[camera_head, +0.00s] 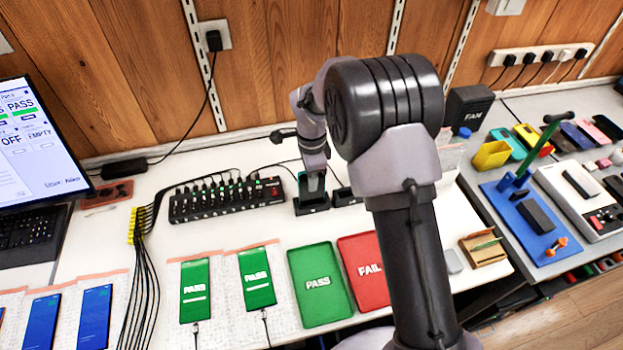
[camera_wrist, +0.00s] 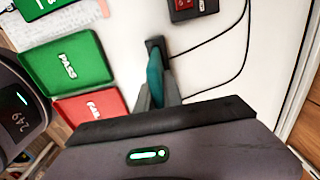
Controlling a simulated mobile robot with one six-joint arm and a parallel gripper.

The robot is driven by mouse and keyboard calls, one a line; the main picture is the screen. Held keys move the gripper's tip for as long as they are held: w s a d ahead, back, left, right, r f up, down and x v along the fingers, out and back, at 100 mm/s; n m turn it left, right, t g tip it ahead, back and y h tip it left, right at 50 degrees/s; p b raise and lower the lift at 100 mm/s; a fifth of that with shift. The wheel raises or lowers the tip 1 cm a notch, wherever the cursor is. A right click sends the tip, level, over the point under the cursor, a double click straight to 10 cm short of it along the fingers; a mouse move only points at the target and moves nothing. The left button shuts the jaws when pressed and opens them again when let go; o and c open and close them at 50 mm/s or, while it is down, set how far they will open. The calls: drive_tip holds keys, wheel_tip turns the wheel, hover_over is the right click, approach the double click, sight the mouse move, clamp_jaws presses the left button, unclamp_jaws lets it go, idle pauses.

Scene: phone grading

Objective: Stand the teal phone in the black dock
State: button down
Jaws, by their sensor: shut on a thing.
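My gripper (camera_head: 314,176) is shut on the teal phone, which shows edge-on between the fingers in the wrist view (camera_wrist: 155,76). The phone is upright at the left one of two small black docks. This black dock (camera_head: 311,208) is directly below the gripper, and a black dock end also shows beyond the phone in the wrist view (camera_wrist: 154,44). The phone's lower end is at the dock; I cannot tell whether it is fully seated.
A second black dock (camera_head: 346,196) stands close on the right, partly behind my arm. A black powered hub (camera_head: 227,200) lies to the left. Green PASS (camera_head: 319,286) and red FAIL (camera_head: 364,270) trays lie in front. Cables run behind the docks.

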drive_tip(key=shift+f, duration=0.45)
drive_tip(key=c, duration=1.4)
unclamp_jaws()
drive_tip(key=shift+r+p, duration=2.1)
drive_tip(key=shift+r, duration=1.4)
